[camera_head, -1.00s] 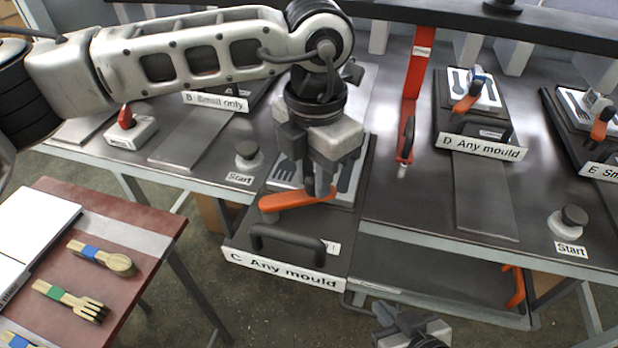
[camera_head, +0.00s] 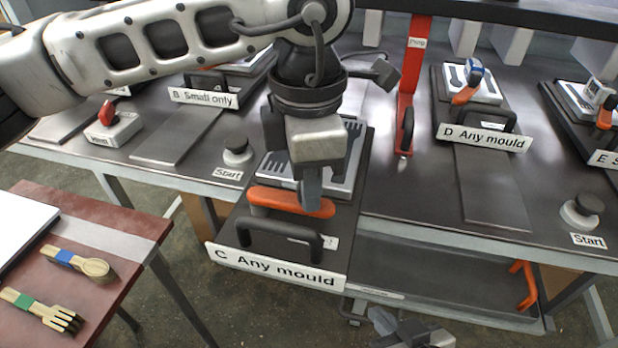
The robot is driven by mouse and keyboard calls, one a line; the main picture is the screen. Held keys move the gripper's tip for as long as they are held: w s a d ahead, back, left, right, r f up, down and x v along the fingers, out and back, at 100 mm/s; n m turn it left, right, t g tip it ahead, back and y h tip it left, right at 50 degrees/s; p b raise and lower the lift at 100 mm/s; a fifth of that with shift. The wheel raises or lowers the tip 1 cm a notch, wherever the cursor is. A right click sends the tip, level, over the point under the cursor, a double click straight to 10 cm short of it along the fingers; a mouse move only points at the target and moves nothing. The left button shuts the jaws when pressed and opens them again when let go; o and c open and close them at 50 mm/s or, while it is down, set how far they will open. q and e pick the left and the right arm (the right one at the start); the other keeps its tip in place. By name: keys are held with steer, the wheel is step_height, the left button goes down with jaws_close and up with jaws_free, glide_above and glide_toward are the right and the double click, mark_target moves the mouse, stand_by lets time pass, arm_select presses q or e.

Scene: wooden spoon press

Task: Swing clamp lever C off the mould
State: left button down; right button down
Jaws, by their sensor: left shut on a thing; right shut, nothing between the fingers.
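The orange clamp lever C (camera_head: 275,201) lies across the front edge of the mould, its pivot at the left end. The metal mould (camera_head: 348,150) has utensil-shaped cavities and sits on the dark drawer plate (camera_head: 262,226) labelled "C Any mould". My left gripper (camera_head: 311,203) points down at the right end of the lever and is shut on it; the wrist hides part of the mould. My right gripper (camera_head: 408,334) is shut and empty at the bottom edge of the view, only partly in frame.
A black drawer handle (camera_head: 280,236) stands in front of the lever. A red post (camera_head: 413,85) rises to the right. Start buttons (camera_head: 237,152) stand on the bench. Station D (camera_head: 480,137) is further right. A red table (camera_head: 100,262) with wooden utensils stands at lower left.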

arm_select(q)
steer(key=shift+r, duration=0.1)
steer(key=c, duration=1.2)
jaws_free()
steer(key=shift+c, duration=0.2)
step_height(320, 180, up, 16)
steer(key=shift+p, duration=0.45)
